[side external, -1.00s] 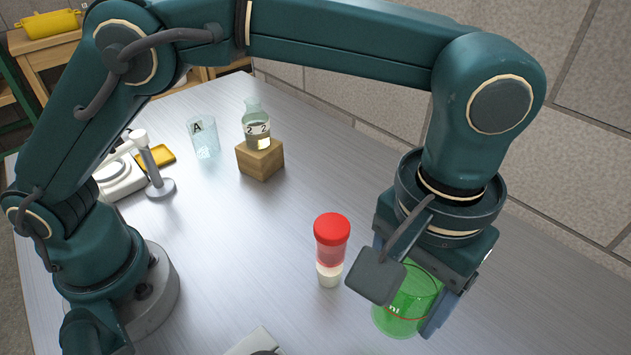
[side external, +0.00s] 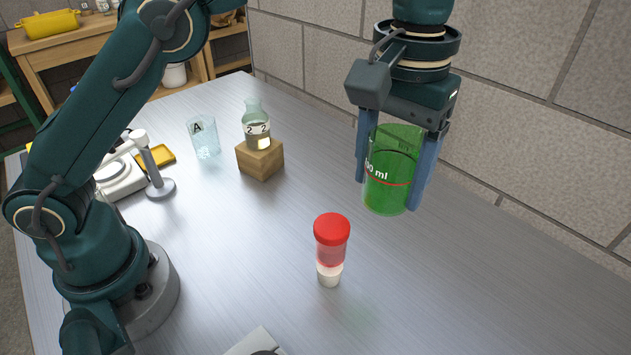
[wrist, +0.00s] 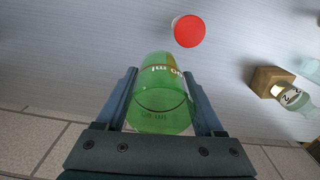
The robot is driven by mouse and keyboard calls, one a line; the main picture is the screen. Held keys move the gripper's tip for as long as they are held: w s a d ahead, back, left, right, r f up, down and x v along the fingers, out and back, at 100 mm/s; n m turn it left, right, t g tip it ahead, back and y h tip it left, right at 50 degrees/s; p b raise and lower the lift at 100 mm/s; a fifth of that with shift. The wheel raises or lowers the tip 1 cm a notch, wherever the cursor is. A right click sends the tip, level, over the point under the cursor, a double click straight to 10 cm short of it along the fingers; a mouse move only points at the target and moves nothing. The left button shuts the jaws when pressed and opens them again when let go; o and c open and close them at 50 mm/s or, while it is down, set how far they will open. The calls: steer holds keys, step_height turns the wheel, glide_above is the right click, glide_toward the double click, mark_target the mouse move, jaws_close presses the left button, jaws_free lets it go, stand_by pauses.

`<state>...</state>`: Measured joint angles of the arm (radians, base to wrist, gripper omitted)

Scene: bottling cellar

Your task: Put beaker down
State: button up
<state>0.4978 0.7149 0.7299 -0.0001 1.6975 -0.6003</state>
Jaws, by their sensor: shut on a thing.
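The green see-through beaker (side external: 391,180) has white markings and a red line. It is upright in the side view, held well above the grey metal table (side external: 430,290). My gripper (side external: 391,185) is shut on it, with one blue-grey finger on each side. In the wrist view the beaker (wrist: 160,105) sits between the two fingers of my gripper (wrist: 164,100). The table under the beaker looks bare, with a faint green tint nearby.
A red-capped container (side external: 331,250) stands on the table in front of the beaker. Farther back are a wooden block (side external: 260,160) with a flask (side external: 256,125) on it, a clear glass marked A (side external: 204,138) and a metal stand (side external: 158,180). A stone wall (side external: 530,130) runs along the right.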

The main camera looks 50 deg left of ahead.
steer(key=w+a+n, duration=0.1)
steer(key=w+a, duration=0.1)
steer(key=a, duration=0.5)
steer(key=w+a+n, duration=0.1)
steer(key=w+a, duration=0.2)
steer(key=a, duration=0.4)
steer(key=f, duration=1.5)
steer(key=shift+s+d, duration=0.15)
steer(key=shift+d, duration=0.1)
steer(key=shift+f, duration=0.15)
steer(key=o, duration=1.4)
